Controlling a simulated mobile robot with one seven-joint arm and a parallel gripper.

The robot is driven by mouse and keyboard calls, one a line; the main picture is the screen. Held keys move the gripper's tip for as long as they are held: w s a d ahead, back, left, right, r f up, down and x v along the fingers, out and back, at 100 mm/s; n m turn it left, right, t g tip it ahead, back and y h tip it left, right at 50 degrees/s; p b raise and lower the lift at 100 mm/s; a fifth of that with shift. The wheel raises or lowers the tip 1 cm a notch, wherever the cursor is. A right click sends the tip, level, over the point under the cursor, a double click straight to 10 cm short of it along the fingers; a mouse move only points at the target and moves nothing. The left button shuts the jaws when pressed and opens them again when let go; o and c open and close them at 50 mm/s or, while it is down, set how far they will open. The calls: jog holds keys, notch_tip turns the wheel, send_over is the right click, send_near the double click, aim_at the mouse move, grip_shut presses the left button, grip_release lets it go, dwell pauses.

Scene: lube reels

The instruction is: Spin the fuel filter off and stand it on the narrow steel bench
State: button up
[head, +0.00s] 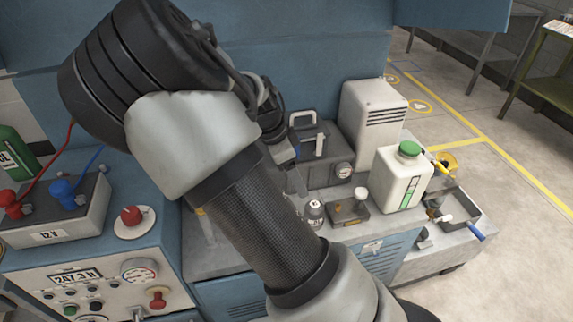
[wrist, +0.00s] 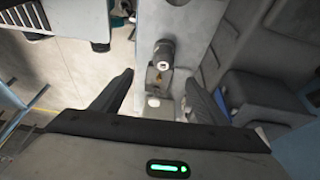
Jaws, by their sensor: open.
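A small silver-and-dark cylinder (head: 314,213), which looks like the fuel filter, stands on the grey machine top beside a dark block with a pale knob (head: 361,194). What looks like the same cylinder (wrist: 165,52) shows in the wrist view, just beyond my fingertips. My gripper (wrist: 160,74) is open, with nothing held between its fingers. In the head view my gripper (head: 297,182) is partly hidden behind my arm, above the grey top. A metal-topped table (head: 478,12) at the upper right may be the narrow steel bench; I cannot be sure.
A white jug with a green cap (head: 398,185) and a tall pale vented box (head: 372,122) stand right of the cylinder. A grey tray (head: 462,212) with a blue-handled tool is farther right. A green-framed table (head: 543,55) is at the far right. The floor between is clear.

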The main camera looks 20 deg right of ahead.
jog(key=shift+h, duration=0.3)
jog(key=b+x, duration=0.1)
jog(key=x, duration=0.5)
jog(key=b+x, duration=0.1)
jog(key=x, duration=0.5)
jog(key=w+b+x, duration=0.1)
jog(key=x, duration=0.5)
jog(key=shift+w, duration=0.1)
jog(key=shift+c, duration=0.5)
jog(key=c, duration=1.2)
jog(key=shift+f+n+t+b, duration=0.2)
jog(key=shift+n+t+b, duration=0.4)
jog(key=shift+n+b, duration=0.4)
jog(key=shift+n+t+b, duration=0.4)
jog(key=shift+n+b, duration=0.05)
jog(key=shift+n, duration=0.75)
jog(key=shift+r, duration=0.2)
